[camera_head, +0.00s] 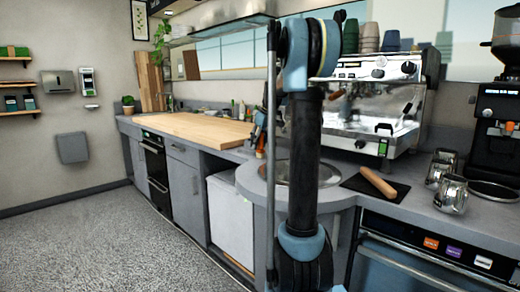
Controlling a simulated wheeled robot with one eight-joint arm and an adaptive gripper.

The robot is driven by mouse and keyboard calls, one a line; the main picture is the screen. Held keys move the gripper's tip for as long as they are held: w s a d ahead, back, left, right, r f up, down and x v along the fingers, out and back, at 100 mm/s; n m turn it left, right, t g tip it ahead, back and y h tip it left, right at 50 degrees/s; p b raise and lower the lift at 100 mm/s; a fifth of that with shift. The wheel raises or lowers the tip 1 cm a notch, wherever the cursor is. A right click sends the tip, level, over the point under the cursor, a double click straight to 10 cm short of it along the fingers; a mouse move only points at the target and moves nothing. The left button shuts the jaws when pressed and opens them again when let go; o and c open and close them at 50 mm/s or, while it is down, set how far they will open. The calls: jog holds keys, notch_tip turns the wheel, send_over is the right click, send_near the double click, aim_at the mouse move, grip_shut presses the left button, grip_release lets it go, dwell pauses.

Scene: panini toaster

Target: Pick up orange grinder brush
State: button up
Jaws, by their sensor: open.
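A rounded, orange-brown handle-like thing (377,182) lies at a slant on a black mat (398,195) on the grey counter, in front of the espresso machine. It is the closest match to the orange grinder brush; I see no bristles on it. A small orange patch (260,153) also shows on the counter by a dark blue thing, too small to identify. My arm stands upright across the middle of the view.
A chrome espresso machine (372,105) stands behind the mat. Metal jugs (451,194) and a black grinder (493,120) are to the right. The floor at left is clear.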

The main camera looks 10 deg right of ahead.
grip_shut()
jog(key=shift+r, duration=0.1)
